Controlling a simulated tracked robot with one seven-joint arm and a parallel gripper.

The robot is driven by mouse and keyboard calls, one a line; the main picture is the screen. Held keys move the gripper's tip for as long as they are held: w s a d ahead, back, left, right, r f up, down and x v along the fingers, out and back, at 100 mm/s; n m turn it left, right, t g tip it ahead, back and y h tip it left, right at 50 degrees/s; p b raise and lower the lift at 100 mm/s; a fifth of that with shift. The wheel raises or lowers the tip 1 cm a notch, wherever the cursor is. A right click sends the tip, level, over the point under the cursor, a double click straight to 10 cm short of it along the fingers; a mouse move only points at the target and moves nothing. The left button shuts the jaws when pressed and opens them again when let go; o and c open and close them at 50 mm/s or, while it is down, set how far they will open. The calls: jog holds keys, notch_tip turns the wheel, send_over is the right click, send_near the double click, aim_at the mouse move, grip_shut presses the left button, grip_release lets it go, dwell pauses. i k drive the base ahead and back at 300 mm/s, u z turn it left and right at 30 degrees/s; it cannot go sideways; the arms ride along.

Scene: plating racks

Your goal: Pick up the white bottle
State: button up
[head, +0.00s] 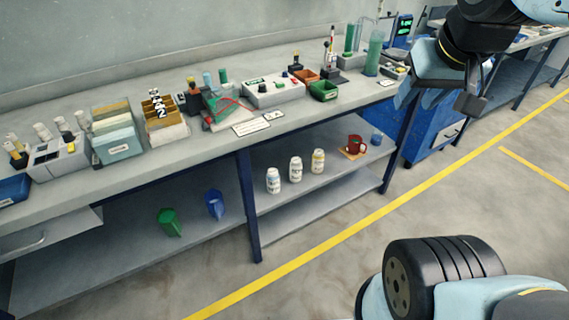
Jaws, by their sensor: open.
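Three white bottles stand upright in a row on the lower shelf (333,187) under the bench. The left bottle (273,181) has a blue-marked label, the middle bottle (295,170) a dark-marked one and the right bottle (318,162) a yellowish one. Their label text is too small to read. My gripper (466,92) is at the upper right, in front of the bench's right end. It is open and apart from the bottles, well to their right and higher in the picture. Nothing shows between its fingers.
The benchtop (215,155) overhangs the shelf. Open floor (330,240) lies in front.

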aim_at(296, 165)
jog(key=z, duration=1.85)
jog(key=i, duration=0.1)
jog(key=u, duration=3.2)
jog(key=k, duration=1.7)
jog(key=z, duration=0.95)
jog(key=i, duration=1.65)
jog(key=u, duration=0.05)
